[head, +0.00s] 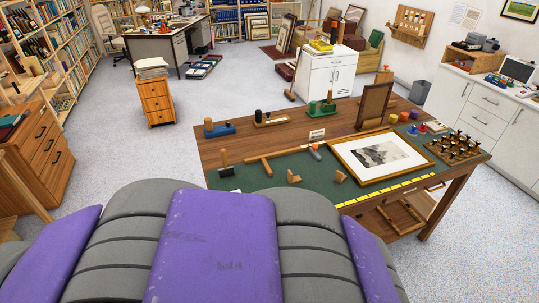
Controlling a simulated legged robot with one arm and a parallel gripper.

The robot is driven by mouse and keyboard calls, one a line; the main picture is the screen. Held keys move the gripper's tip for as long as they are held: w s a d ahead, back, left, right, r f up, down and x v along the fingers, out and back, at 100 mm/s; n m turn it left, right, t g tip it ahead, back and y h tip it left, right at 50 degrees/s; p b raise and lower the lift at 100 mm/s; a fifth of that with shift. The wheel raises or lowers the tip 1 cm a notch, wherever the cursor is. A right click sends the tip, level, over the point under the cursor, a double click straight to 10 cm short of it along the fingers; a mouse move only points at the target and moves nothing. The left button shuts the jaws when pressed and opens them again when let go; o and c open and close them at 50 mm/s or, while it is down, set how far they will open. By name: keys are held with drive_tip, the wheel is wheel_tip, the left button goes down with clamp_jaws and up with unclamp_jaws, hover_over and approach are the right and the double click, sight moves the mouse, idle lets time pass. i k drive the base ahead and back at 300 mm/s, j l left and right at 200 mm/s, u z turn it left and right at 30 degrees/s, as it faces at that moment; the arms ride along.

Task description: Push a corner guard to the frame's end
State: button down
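A framed print (377,157) with a light wooden frame lies flat on the green mat (258,176) of the workbench. Two small tan wooden pieces lie near it. One small piece (340,176) is close to the frame's left front corner, with a small gap that is hard to judge. The other small piece (294,177) lies further left on the mat. They look like corner guards, but they are too small to be certain. My gripper is not in view. My grey and purple body covers the lower part of the head view.
A wooden bar (277,155) and a dark-headed mallet (225,163) lie on the mat's left part. A yellow ruler (388,189) runs along the front edge. An upright brown frame (374,106) stands behind, and a rack of dark-topped tools (457,148) stands right.

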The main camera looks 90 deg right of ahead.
sight(339, 177)
drive_tip(key=i+l+z, duration=0.15)
drive_tip(key=i+z, duration=0.55)
drive_tip(key=z, duration=0.15)
drive_tip(key=i+z, duration=0.4)
drive_tip(key=i+j+z, duration=0.2)
drive_tip(key=z, duration=0.2)
drive_tip(key=i+z, duration=0.15)
drive_tip(key=z, duration=0.25)
drive_tip(key=i+z, duration=0.2)
drive_tip(key=z, duration=0.2)
drive_tip(key=i+z, duration=0.15)
drive_tip(key=z, duration=0.25)
drive_tip(key=i+j+z, duration=0.1)
drive_tip(key=z, duration=0.3)
drive_tip(key=i+j+z, duration=0.2)
drive_tip(key=z, duration=0.2)
drive_tip(key=i+z, duration=0.2)
drive_tip(key=z, duration=0.25)
drive_tip(key=i+z, duration=0.15)
drive_tip(key=z, duration=0.3)
drive_tip(key=i+j+z, duration=0.15)
drive_tip(key=z, duration=0.3)
drive_tip(key=i+j+z, duration=0.15)
drive_tip(key=z, duration=0.3)
